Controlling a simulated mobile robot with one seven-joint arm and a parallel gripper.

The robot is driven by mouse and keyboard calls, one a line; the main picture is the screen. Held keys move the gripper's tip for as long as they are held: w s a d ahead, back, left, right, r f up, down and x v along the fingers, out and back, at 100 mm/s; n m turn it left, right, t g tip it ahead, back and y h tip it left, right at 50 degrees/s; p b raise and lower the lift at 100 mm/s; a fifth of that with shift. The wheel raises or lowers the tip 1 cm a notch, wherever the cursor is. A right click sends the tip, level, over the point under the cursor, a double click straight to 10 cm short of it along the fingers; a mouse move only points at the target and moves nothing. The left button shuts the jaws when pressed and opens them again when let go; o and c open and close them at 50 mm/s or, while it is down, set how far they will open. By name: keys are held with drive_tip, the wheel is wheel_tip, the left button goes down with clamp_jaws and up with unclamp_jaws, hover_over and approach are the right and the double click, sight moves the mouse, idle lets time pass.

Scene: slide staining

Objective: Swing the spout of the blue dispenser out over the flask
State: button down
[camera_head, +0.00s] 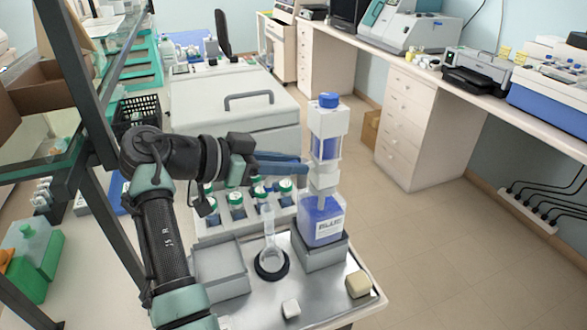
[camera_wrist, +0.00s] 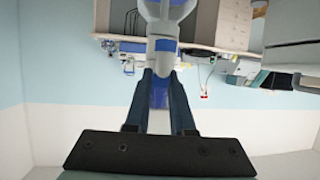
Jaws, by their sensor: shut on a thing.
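The blue dispenser (camera_head: 321,222) stands at the right of the steel-topped cart, with a white column and blue cap above its blue bottle. It also shows in the wrist view (camera_wrist: 163,45), straight ahead of the fingers. My gripper (camera_head: 304,165) reaches it level from the left, at the column's lower part. Its blue fingers close together there in the wrist view (camera_wrist: 160,74). They are shut on what appears to be the spout, which they mostly hide. The clear flask (camera_head: 269,238) stands upright in a black ring, left of the bottle and below my fingers.
A rack (camera_head: 236,212) of green-capped bottles stands behind the flask. A grey tray (camera_head: 222,270) lies to its left. A white block (camera_head: 291,308) and a tan block (camera_head: 358,284) lie near the cart's front edge. Open floor (camera_head: 440,230) lies to the right.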

drive_tip(key=shift+d, duration=0.1)
drive_tip(key=c, duration=0.8)
unclamp_jaws()
drive_tip(key=shift+o, duration=0.2)
wheel_tip(320, 180, up, 10)
drive_tip(key=shift+r+b, duration=0.1)
drive_tip(key=shift+b, duration=0.55)
